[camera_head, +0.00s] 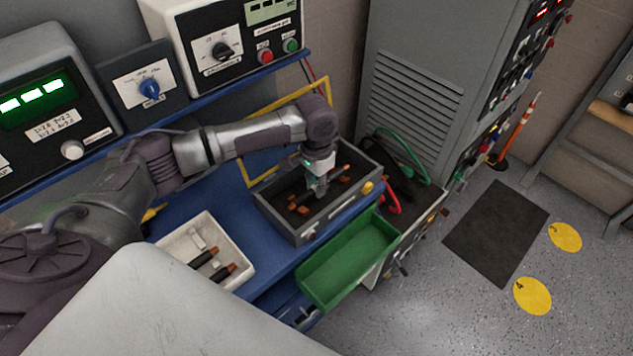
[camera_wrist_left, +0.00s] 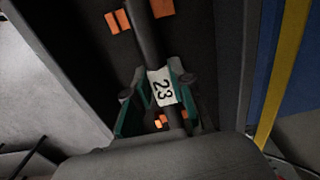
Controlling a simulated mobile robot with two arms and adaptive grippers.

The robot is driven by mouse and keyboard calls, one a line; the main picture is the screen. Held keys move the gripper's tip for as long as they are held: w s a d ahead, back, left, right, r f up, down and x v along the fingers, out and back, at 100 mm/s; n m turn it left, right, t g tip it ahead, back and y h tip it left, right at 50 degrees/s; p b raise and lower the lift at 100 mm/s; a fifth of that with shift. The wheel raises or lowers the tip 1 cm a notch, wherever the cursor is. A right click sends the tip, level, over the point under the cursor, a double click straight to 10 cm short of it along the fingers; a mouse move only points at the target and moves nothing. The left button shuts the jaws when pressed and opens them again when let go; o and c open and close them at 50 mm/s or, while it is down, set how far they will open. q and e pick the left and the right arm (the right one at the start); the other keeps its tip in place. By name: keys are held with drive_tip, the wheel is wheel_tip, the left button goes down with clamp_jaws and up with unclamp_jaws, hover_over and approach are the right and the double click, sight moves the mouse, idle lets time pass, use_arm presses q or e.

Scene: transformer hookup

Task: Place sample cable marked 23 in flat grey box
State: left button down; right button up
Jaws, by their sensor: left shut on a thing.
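My left gripper (camera_head: 318,187) reaches down into the flat grey box (camera_head: 274,219) on the blue bench. In the left wrist view its teal fingers (camera_wrist_left: 158,95) are shut on a black cable (camera_wrist_left: 143,35) with a white label (camera_wrist_left: 161,87) reading 23. The cable appears inside or just above the box; whether it touches the bottom I cannot tell. Orange pieces (camera_wrist_left: 118,21) show beside the cable, and orange-brown ends (camera_head: 299,208) show in the box in the head view. My right gripper is not in view.
A white tray (camera_head: 182,234) holding two dark cables with orange ends stands left of the box. An open green drawer (camera_head: 346,262) lies in front. Red, green and black leads (camera_head: 404,158) hang to the right. A grey cabinet (camera_head: 415,85) and instrument shelf (camera_head: 200,87) stand behind.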

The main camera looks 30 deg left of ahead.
use_arm(q)
drive_tip(key=c, duration=1)
unclamp_jaws()
drive_tip(key=shift+f, duration=0.1)
drive_tip(key=shift+c, duration=0.2)
drive_tip(key=shift+r, duration=0.4)
wheel_tip(320, 180, up, 12)
drive_tip(key=shift+d+f+b, duration=0.1)
drive_tip(key=shift+f+b, duration=0.15)
drive_tip(key=shift+b, duration=0.65)
